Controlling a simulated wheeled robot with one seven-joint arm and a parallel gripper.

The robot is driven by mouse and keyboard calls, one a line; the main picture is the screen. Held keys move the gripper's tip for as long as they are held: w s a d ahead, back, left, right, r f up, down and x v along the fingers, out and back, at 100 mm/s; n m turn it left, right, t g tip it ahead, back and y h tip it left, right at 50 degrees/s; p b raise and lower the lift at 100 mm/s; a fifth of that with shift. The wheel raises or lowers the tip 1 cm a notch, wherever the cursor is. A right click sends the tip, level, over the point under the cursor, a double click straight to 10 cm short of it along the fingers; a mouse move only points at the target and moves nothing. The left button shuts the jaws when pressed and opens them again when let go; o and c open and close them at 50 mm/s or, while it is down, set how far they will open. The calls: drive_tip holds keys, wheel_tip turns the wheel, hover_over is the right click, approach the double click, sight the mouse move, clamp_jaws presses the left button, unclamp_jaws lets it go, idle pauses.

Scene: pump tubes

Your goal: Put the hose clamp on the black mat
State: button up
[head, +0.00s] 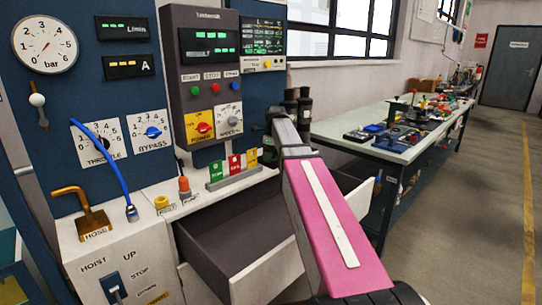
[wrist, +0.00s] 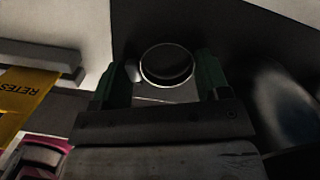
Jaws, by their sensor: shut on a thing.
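In the wrist view my gripper (wrist: 163,75) has its two green fingers on either side of a round metal ring with a dark middle, which looks like the hose clamp (wrist: 167,65). It is shut on this ring and holds it between the fingers. In the head view the wrist end of my arm (head: 285,130) is in front of the panel's right side, just right of the coloured cards; the fingers and the clamp are not clear there. I cannot make out the black mat for certain in either view.
A drawer (head: 216,226) below the panel is pulled open, with a dark inside. A card rack holds a green, a red and a yellow card (head: 251,158); the yellow one also shows in the wrist view (wrist: 22,97). A cluttered workbench (head: 340,127) stands to the right.

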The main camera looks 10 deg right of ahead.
sight(274, 158)
drive_tip(key=shift+f, duration=0.15)
drive_tip(key=o, duration=0.6)
drive_tip(key=r, duration=0.8)
drive_tip(key=d+r, duration=0.1)
drive_tip(key=r, duration=0.3)
drive_tip(key=shift+s+d+r, duration=0.1)
drive_tip(key=shift+s, duration=0.3)
